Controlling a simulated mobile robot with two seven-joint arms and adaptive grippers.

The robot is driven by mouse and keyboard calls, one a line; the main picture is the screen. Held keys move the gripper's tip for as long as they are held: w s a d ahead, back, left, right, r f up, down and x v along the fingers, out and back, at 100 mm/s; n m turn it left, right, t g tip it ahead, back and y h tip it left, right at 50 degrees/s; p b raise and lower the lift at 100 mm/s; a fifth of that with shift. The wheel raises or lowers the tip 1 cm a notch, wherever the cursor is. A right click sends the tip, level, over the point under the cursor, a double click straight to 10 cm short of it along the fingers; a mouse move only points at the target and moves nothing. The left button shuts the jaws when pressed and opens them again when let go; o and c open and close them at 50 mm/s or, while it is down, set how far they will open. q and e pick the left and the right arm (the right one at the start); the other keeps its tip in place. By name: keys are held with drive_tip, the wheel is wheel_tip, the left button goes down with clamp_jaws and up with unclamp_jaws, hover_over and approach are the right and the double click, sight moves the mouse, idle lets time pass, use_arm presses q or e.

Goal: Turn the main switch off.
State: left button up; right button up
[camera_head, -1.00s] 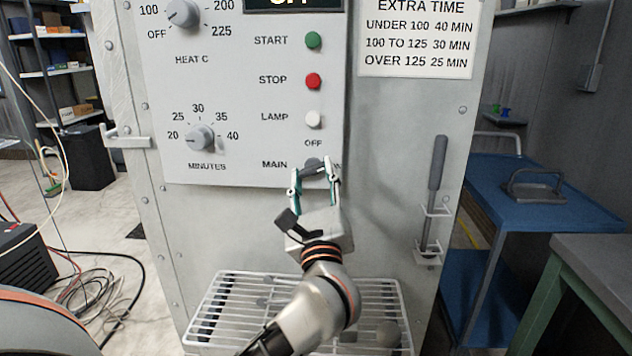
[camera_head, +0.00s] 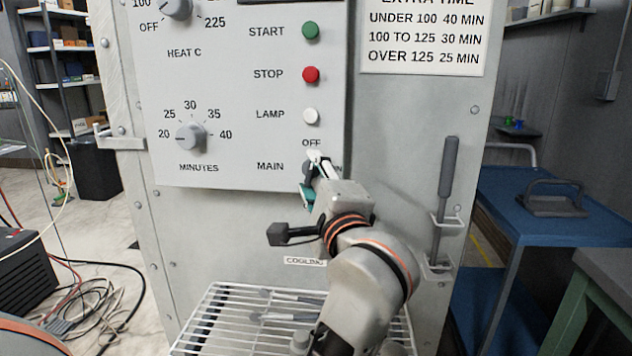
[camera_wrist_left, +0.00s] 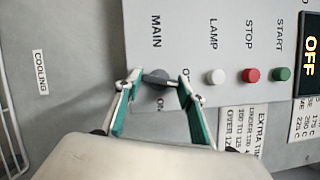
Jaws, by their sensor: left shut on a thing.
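The main switch (camera_wrist_left: 155,77) is a dark grey knob low on the light control panel, between the MAIN, OFF and ON lettering. In the wrist view its grip bar lies roughly along the line toward OFF. My left gripper (camera_head: 313,168) is shut on this knob, one finger above and one below it in the head view. In the wrist view the green-padded fingers of the left gripper (camera_wrist_left: 160,82) stand at both ends of the bar. Fingers partly cover the OFF and ON lettering. In the head view the knob is mostly hidden. My right gripper is not in view.
Above the switch are the white lamp button (camera_head: 311,116), red stop button (camera_head: 311,74) and green start button (camera_head: 310,30). A minutes dial (camera_head: 190,137) is left. A wire rack (camera_head: 215,318) juts out below. A dark-handled tool (camera_head: 448,168) hangs right. The display (camera_wrist_left: 310,55) reads OFF.

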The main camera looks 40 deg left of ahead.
use_arm(q)
drive_tip(key=shift+n+g, duration=0.3)
drive_tip(key=shift+n, duration=0.7)
drive_tip(key=shift+r+n+h+b, duration=0.1)
drive_tip(key=shift+n+h+b, duration=0.2)
drive_tip(key=shift+n, duration=0.2)
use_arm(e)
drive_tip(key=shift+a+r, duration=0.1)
use_arm(q)
drive_tip(key=o, duration=1.1)
drive_tip(key=shift+o, duration=0.2)
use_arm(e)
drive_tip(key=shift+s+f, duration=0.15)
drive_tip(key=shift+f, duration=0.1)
